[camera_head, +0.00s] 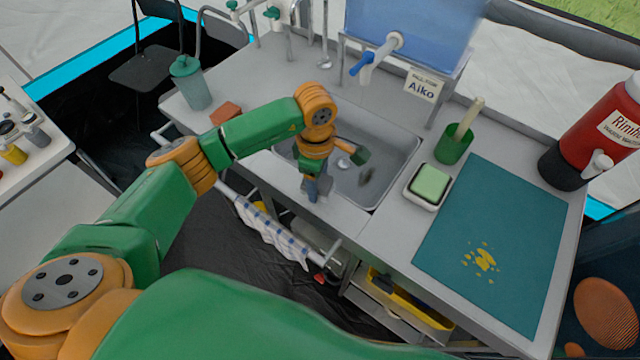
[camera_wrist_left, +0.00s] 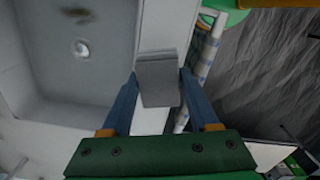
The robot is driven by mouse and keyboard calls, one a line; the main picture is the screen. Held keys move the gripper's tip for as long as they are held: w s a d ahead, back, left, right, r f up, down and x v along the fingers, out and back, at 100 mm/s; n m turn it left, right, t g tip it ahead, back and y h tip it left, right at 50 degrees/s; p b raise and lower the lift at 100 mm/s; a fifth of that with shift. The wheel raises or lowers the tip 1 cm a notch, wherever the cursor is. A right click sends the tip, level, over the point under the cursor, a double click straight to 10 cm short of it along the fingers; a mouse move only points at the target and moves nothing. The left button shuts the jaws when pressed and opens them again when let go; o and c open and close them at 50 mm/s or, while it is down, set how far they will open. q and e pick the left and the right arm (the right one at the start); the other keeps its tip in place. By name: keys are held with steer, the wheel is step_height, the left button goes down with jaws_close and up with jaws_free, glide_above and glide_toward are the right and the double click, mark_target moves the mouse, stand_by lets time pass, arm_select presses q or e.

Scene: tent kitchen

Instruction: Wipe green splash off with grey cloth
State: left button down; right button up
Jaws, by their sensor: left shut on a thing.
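The grey cloth (camera_wrist_left: 158,82) is a small folded piece between the blue fingers of my left gripper (camera_wrist_left: 158,88). In the head view my left gripper (camera_head: 317,188) points down at the front rim of the sink. I cannot tell whether the cloth touches the counter. A dark olive-brown smudge (camera_head: 367,175) is inside the sink (camera_head: 385,150), right of the gripper; it also shows in the left wrist view (camera_wrist_left: 76,13). No clearly green splash shows. A yellow splash (camera_head: 480,258) with small drops lies on the teal mat (camera_head: 515,215). My right gripper is out of view.
A white tray with a pale green pad (camera_head: 430,184) and a green cup with a brush (camera_head: 454,143) stand between sink and mat. A red dispenser (camera_head: 600,135) is at right. A reddish sponge (camera_head: 225,113) and teal bottle (camera_head: 190,82) stand left. A striped towel (camera_head: 268,235) hangs in front.

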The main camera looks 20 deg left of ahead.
arm_select(q)
steer(key=shift+d+r+p, duration=0.1)
steer(key=shift+r+p, duration=1)
steer(key=shift+r, duration=1)
